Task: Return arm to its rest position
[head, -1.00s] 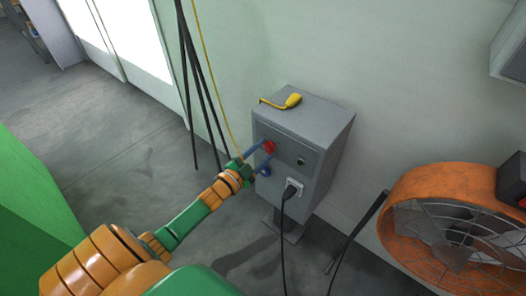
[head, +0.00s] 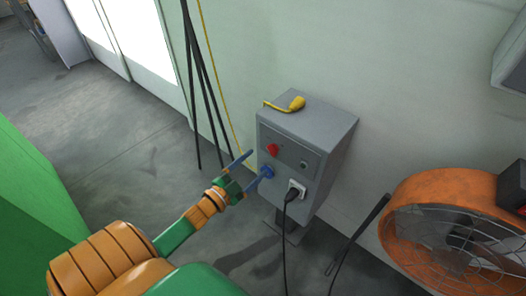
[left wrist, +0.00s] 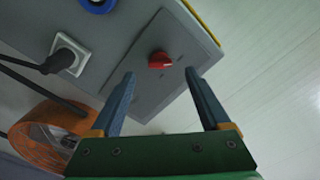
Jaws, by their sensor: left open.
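My left arm reaches in from the lower left of the head view. Its gripper (head: 250,169) is open and empty, with blue fingers, just in front of the grey control box (head: 325,150). The red knob (head: 272,150) on the box front is free of the fingers. In the left wrist view the open fingers (left wrist: 160,95) stand apart, with the red knob (left wrist: 160,60) beyond them and between them. My right gripper is not in view.
A black plug with a cable (head: 291,194) is in the white outlet. An orange fan (head: 430,200) stands at the right. Dark poles (head: 200,90) lean on the wall. Grey floor is open to the left.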

